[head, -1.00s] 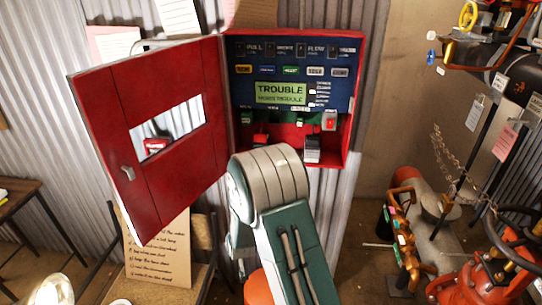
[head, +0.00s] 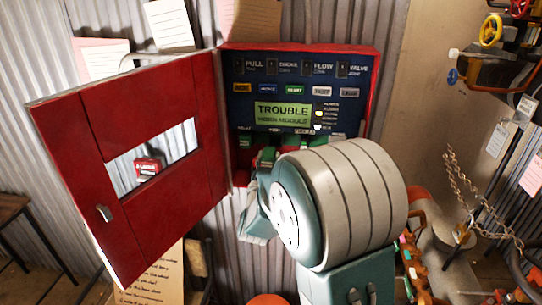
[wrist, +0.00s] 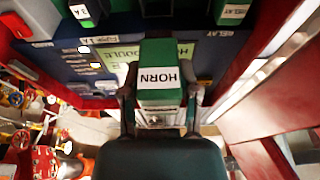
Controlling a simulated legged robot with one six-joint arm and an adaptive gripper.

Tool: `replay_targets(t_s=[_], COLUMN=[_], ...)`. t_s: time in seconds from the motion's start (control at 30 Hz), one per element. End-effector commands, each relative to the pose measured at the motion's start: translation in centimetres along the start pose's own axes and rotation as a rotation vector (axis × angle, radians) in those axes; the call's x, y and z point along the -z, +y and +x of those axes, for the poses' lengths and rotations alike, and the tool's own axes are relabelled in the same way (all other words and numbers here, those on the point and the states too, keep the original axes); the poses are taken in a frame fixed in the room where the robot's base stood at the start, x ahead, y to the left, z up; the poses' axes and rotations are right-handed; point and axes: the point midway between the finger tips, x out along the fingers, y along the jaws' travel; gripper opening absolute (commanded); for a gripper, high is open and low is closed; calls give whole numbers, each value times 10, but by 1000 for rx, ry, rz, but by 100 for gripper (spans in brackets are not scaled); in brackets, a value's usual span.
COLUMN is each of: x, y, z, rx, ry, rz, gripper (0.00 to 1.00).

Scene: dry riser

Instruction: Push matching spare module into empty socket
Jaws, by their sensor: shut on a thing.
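The open red panel box (head: 376,75) has a blue face with a lit green display (head: 283,114) reading TROUBLE, HORN MODULE. In the wrist view, my gripper (wrist: 160,88) is shut on a green module with a white HORN label (wrist: 158,52), one finger along each side. A dark gap (wrist: 158,8) in the module row lies just beyond the held module, between a green 3 A module (wrist: 82,12) and a green RELAY module (wrist: 232,12). Whether the HORN module touches the gap's edges cannot be told. In the head view, my arm hides most of the lower box.
The red door (head: 150,110) stands open at the left, with a small red module (head: 149,167) visible through its window. Pipes with a yellow valve wheel (head: 491,30) and a hanging chain (head: 462,185) are at the right. A wooden table (head: 12,207) is far left.

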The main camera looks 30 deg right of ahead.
Motion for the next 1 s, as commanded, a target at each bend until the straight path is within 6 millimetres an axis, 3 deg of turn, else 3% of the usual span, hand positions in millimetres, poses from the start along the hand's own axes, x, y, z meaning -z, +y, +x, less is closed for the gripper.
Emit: replay_targets(t_s=[0.4,1.0], x=[-8,-15], y=[6,4], z=[3,32], rx=[-3,-1], ry=[-8,-6], rz=[4,3], gripper=[0,0])
